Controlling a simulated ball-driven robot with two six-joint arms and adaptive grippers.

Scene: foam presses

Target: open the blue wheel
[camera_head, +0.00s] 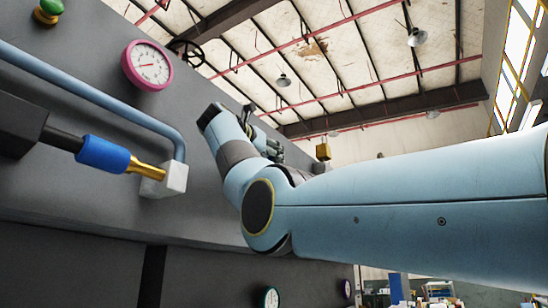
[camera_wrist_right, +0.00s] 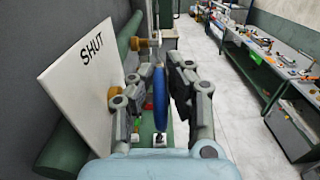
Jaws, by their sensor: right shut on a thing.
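The blue wheel (camera_wrist_right: 160,98) shows edge-on in the right wrist view, as a narrow upright blue rim. My right gripper (camera_wrist_right: 161,72) has one finger on each side of it and is shut on it. In the head view my right gripper (camera_head: 266,142) is small and partly hidden behind my own pale blue arm, beside the grey machine wall. I cannot make out the blue wheel in that view. A white plate (camera_wrist_right: 75,90) reading "SHUT" stands left of the wheel. My left gripper is in neither view.
A pink-rimmed gauge (camera_head: 147,65), a blue pipe (camera_head: 85,90) and a blue sleeve with a brass end (camera_head: 103,154) are on the grey wall (camera_head: 90,210). A dark handwheel (camera_head: 187,54) is higher up. Cluttered workbenches (camera_wrist_right: 275,60) stand right of a clear floor strip.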

